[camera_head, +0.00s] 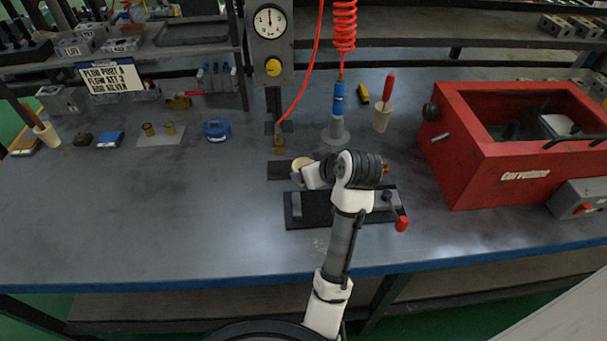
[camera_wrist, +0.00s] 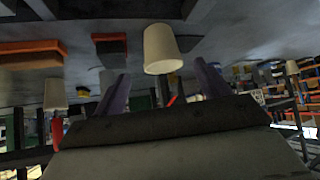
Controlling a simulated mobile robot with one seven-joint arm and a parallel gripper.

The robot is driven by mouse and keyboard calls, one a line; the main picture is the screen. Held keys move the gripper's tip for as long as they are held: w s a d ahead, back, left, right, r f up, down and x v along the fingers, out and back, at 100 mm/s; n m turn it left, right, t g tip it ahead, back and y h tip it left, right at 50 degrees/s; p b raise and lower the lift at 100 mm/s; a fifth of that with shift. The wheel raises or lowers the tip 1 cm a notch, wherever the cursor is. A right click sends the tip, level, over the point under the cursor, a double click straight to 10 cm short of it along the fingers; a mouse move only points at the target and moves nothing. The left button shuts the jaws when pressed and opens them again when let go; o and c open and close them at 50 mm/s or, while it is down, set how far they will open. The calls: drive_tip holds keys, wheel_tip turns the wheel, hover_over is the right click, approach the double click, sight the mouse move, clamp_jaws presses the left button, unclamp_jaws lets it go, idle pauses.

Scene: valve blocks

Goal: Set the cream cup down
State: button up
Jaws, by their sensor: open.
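The cream cup (camera_head: 300,166) is beside the dark pad on the bench, partly hidden by my gripper (camera_head: 302,179). The wrist view is upside down. There the cream cup (camera_wrist: 162,48) appears upright, with its rim toward the bottom of the picture and its base against the bench. My open gripper (camera_wrist: 162,82) has one finger to each side of the cup's line, with visible gaps between fingers and cup. I cannot tell how deep the cup lies between them.
A dark fixture plate (camera_head: 318,222) lies under my arm. A cup with a red-handled tool (camera_head: 382,117) and a blue tool on a stand (camera_head: 338,105) are behind. A red cabinet (camera_head: 480,170) stands right. The bench (camera_head: 150,210) is clear at the front left.

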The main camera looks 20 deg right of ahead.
drive_tip(key=shift+a+p+x, duration=0.1)
drive_tip(key=shift+p+x, duration=0.4)
drive_tip(key=shift+x, duration=1.2)
drive_tip(key=shift+a+p+x, duration=0.15)
drive_tip(key=shift+p+x, duration=0.35)
drive_tip(key=shift+x, duration=1.2)
drive_tip(key=c, duration=1.1)
drive_tip(key=shift+r, duration=0.1)
